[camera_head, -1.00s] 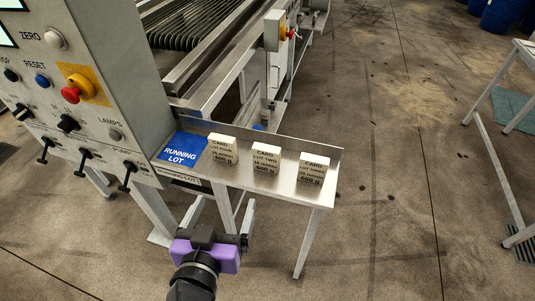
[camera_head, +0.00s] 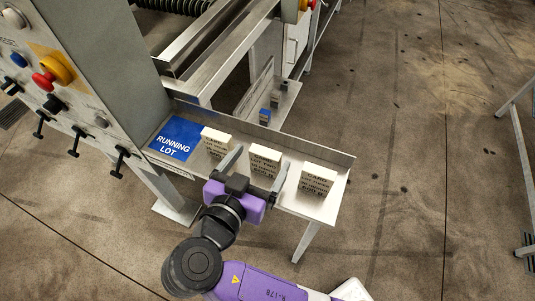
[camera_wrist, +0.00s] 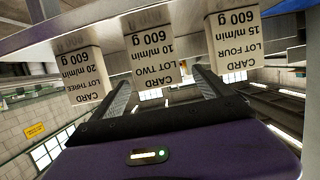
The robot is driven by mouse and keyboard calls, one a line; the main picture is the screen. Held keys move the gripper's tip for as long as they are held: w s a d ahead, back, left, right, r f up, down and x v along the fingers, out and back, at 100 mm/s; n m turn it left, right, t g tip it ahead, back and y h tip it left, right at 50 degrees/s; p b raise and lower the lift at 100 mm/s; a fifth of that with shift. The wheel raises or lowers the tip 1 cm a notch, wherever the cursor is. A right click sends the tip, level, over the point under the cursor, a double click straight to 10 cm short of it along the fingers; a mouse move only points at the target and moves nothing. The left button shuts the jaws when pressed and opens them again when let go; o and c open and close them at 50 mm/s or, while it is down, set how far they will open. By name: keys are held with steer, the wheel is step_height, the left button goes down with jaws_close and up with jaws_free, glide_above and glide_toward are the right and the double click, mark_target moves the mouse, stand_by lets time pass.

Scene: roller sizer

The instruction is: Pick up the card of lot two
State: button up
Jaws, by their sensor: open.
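The card of lot two (camera_head: 264,158) is a small pale block standing in the middle of a row of three on a metal shelf (camera_head: 300,204). In the wrist view it appears upside down, reading LOT TWO, 10 m/min, 600 g (camera_wrist: 153,52). My gripper (camera_head: 261,158) is open at the shelf's front edge, one finger to each side of this card. In the wrist view my gripper (camera_wrist: 161,77) shows its fingertips just short of the card's printed face or level with it; I cannot tell which. No contact shows.
The lot four card (camera_head: 216,142) stands left of lot two, and the lot three card (camera_head: 318,180) right of it, both close to the fingers. A blue RUNNING LOT plate (camera_head: 175,138) lies at the shelf's left end. A control panel (camera_head: 75,65) rises beside it.

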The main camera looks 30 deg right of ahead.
steer(key=x, duration=0.1)
steer(key=p+x, duration=0.1)
steer(key=x, duration=0.3)
steer(key=shift+d+r+p, duration=0.2)
steer(key=shift+r+p, duration=0.05)
steer(key=shift+p, duration=0.15)
steer(key=shift+w+d+f, duration=0.15)
steer(key=shift+w+d, duration=0.05)
steer(key=shift+d, duration=0.05)
steer(key=shift+c, duration=0.2)
steer(key=c, duration=1.5)
